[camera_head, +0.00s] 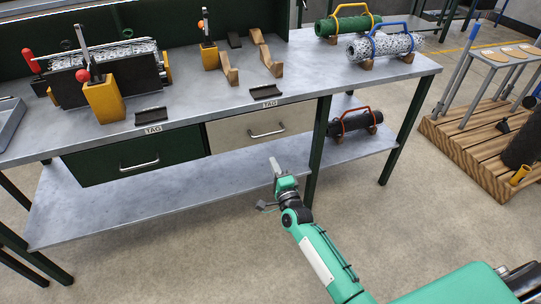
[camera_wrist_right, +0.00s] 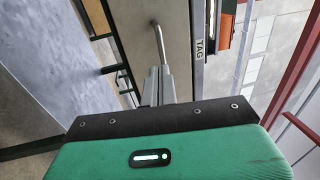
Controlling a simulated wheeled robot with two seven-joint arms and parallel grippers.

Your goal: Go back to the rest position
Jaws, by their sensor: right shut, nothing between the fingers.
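My right gripper (camera_head: 274,166) is shut and empty. In the head view it shows below the beige drawer (camera_head: 232,133) and in front of the bench. In the right wrist view its fingers (camera_wrist_right: 158,84) are together, and the drawer's bar handle (camera_wrist_right: 160,50) shows just beyond them. I cannot tell how wide the gap to the handle is. My left gripper is in neither view.
The grey workbench (camera_head: 190,105) holds a weaving device, a yellow block (camera_head: 104,100), wooden brackets and mesh rolls (camera_head: 385,45). A green drawer (camera_head: 130,160) is shut. A dark roll (camera_head: 355,121) lies on the lower shelf. Floor in front is clear; a pallet (camera_head: 470,150) stands right.

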